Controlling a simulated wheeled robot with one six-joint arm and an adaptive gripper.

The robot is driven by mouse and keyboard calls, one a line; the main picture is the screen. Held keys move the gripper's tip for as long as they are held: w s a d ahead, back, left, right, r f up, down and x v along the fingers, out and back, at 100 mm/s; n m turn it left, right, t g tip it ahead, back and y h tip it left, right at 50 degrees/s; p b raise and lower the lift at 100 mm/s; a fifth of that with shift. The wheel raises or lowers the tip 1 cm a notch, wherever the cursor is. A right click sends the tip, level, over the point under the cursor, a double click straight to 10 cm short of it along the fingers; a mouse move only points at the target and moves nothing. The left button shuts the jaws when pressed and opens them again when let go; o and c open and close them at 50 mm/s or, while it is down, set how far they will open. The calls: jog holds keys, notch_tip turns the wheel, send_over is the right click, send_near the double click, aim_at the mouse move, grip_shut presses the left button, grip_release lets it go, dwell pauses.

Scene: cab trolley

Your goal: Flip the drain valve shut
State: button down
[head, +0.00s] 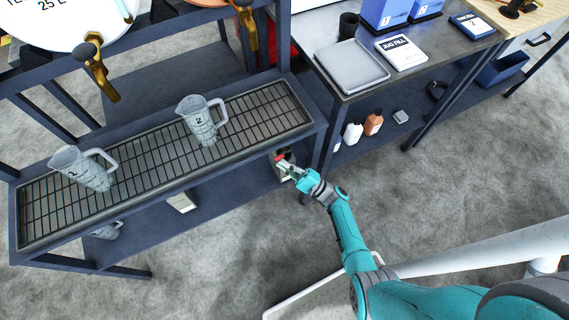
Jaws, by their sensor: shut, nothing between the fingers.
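A small red part (280,158), which looks like the drain valve's lever, shows just under the right end of the drip tray (300,121). Whether the lever is turned open or shut is too small to tell. My gripper (285,169) is at the red part, with its fingertips close against or just in front of it. The gripper is shut and holds nothing. I cannot tell whether it touches the lever. The gripper hides part of the valve body.
Jug 1 (83,168) and jug 2 (201,121) stand on the tray's grating. Brass taps (98,72) hang above it. A side bench (395,86) with a grey tray (351,66) stands at the right; bottles (373,123) sit on its lower shelf. Floor in front is clear.

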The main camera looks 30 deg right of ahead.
jog(key=v, duration=1.2)
jog(key=shift+a, duration=0.1)
